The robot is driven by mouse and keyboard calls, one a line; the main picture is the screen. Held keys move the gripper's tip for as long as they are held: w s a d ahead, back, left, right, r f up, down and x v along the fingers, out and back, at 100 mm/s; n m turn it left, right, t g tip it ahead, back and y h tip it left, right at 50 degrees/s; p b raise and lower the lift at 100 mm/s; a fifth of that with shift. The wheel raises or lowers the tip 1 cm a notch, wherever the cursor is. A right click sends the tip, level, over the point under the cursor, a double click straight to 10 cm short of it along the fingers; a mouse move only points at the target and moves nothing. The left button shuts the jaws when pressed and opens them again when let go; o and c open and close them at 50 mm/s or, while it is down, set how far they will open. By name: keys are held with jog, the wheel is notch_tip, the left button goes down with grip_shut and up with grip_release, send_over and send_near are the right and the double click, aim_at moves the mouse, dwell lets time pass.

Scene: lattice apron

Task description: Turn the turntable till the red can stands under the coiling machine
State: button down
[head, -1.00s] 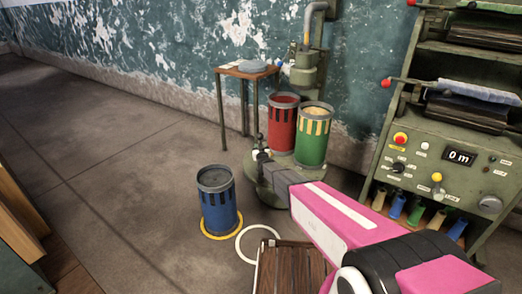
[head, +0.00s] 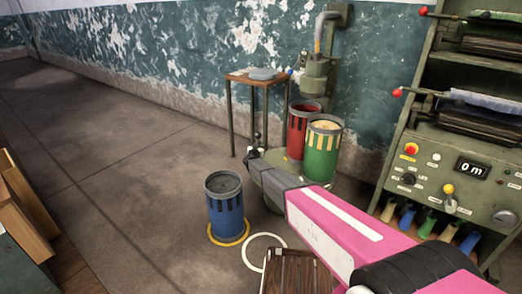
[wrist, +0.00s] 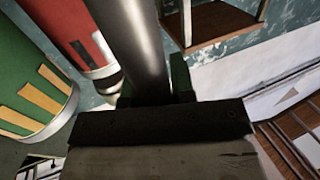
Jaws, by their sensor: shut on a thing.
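The green can (head: 321,158) stands nearer and to the right, partly covering the red one. Both cans show at the left of the wrist view, the red (wrist: 88,35) and the green (wrist: 40,85). My gripper (head: 256,158) is at the turntable's left edge, shut on its upright metal handle post (wrist: 140,45), which runs between the fingers (wrist: 154,88).
A blue can (head: 226,212) stands on a yellow floor ring, left of the turntable. A white ring (head: 262,252) is on the floor nearby. A small table (head: 252,78) stands behind, and a control cabinet (head: 440,170) is at right.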

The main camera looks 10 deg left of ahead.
jog(key=shift+w+m+g+h, duration=0.3)
jog(key=shift+w+m+h, duration=0.6)
jog(key=shift+w+h, duration=0.6)
jog(key=shift+w, duration=0.1)
jog(key=c, duration=1)
grip_release()
jog(key=shift+d, duration=0.15)
jog(key=shift+a, duration=0.4)
jog(key=v, duration=1)
jog(key=shift+s, duration=0.45)
